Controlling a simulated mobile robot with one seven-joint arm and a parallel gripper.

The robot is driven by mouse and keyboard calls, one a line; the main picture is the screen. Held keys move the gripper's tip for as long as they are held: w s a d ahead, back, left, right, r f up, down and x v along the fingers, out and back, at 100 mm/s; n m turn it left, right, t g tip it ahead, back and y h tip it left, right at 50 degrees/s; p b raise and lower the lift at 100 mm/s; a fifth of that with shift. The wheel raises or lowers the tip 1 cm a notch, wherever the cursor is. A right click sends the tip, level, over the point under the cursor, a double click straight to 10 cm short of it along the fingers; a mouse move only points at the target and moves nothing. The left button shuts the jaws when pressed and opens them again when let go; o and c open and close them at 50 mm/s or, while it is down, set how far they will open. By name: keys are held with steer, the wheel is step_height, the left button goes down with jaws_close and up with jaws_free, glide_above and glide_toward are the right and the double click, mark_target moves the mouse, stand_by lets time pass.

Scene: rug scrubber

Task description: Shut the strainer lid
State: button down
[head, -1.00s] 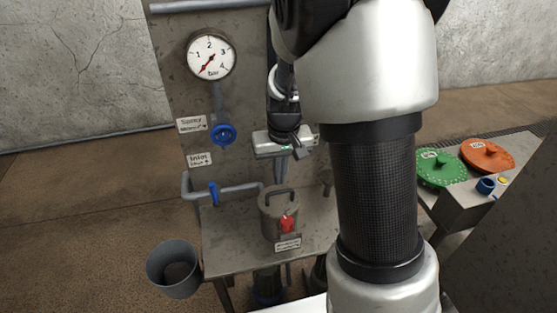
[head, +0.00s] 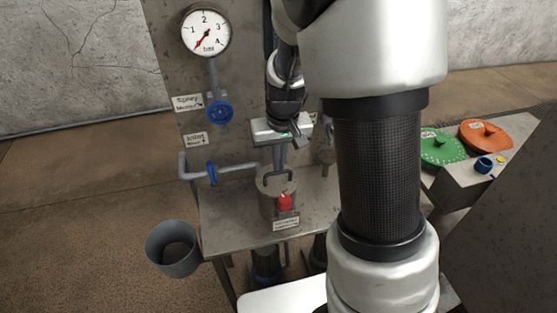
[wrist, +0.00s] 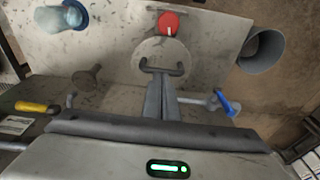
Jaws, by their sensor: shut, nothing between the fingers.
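The strainer (head: 277,200) is a grey metal pot on the steel bench, with a round lid and a dark bar handle (head: 278,178) on top. A red knob (head: 285,203) is on its front. In the wrist view the round lid (wrist: 160,52) and its handle (wrist: 162,70) lie just beyond my fingertips, with the red knob (wrist: 168,23) past them. My gripper (head: 279,165) points down above the lid, its fingers shut together and empty. They overlap the handle in view; I cannot tell whether they touch. I cannot tell whether the lid is fully seated.
A pipe with a blue lever (head: 211,173) runs left of the strainer. A blue valve wheel (head: 220,112) and a gauge (head: 206,30) are on the back panel. A grey bucket (head: 173,248) stands at the left. Green (head: 441,147) and orange (head: 485,135) discs lie at the right.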

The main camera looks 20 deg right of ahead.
step_height(320, 180, up, 14)
steer(key=p, duration=0.4)
steer(key=s+r+t+p, duration=0.3)
steer(key=s+r+p, duration=0.4)
steer(key=s+r, duration=1)
steer(key=shift+s+a+r+t+p, duration=0.2)
steer(key=shift+s+t+p, duration=0.1)
steer(key=shift+s+t, duration=0.15)
